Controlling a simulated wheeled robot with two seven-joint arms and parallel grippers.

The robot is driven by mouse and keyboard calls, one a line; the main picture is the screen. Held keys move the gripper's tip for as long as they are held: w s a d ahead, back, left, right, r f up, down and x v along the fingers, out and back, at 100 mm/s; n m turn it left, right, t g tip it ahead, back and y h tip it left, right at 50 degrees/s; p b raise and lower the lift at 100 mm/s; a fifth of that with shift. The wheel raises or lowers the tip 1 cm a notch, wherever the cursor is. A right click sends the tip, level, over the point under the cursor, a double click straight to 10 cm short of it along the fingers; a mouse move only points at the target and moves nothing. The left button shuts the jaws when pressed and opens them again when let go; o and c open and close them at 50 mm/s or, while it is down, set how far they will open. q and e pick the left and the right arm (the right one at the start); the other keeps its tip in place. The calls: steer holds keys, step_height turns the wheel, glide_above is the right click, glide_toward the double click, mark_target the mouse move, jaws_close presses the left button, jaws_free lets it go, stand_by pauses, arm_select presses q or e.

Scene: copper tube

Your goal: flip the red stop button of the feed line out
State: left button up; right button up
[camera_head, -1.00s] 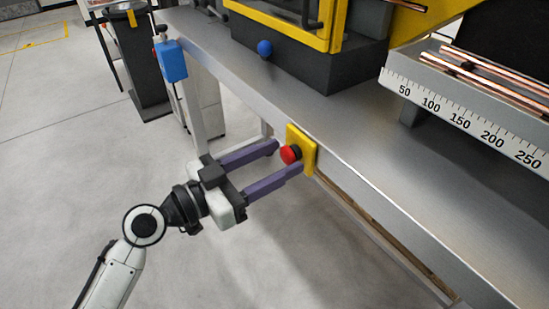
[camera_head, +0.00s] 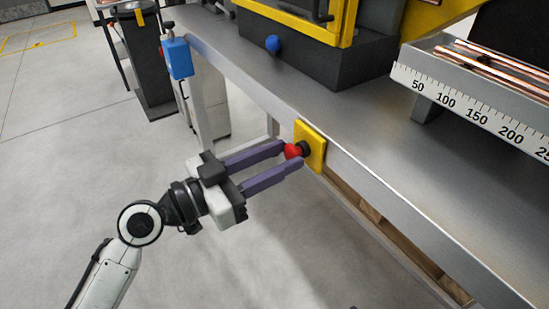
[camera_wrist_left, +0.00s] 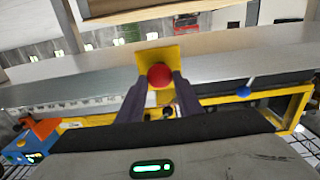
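The red stop button (camera_head: 293,151) is a round red knob on a black collar, set on a yellow plate (camera_head: 315,147) at the front edge of the grey bench. My left gripper (camera_head: 288,155) comes in from the left, with one purple finger on either side of the knob. In the left wrist view the red knob (camera_wrist_left: 159,75) sits between the two fingertips (camera_wrist_left: 160,82), which appear to touch its sides. The yellow plate (camera_wrist_left: 172,54) shows behind it. My right gripper is not in view.
A blue box (camera_head: 178,58) hangs at the bench's left corner. A blue knob (camera_head: 272,44) is on the dark machine base. A tray with a ruler scale (camera_head: 470,108) holds copper tubes at the right.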

arm_select(q)
steer(key=o, duration=0.4)
steer(key=shift+s+a, duration=0.15)
steer(key=shift+a, duration=0.15)
steer(key=b+v, duration=0.3)
steer(key=v, duration=0.7)
steer(key=shift+s, duration=0.1)
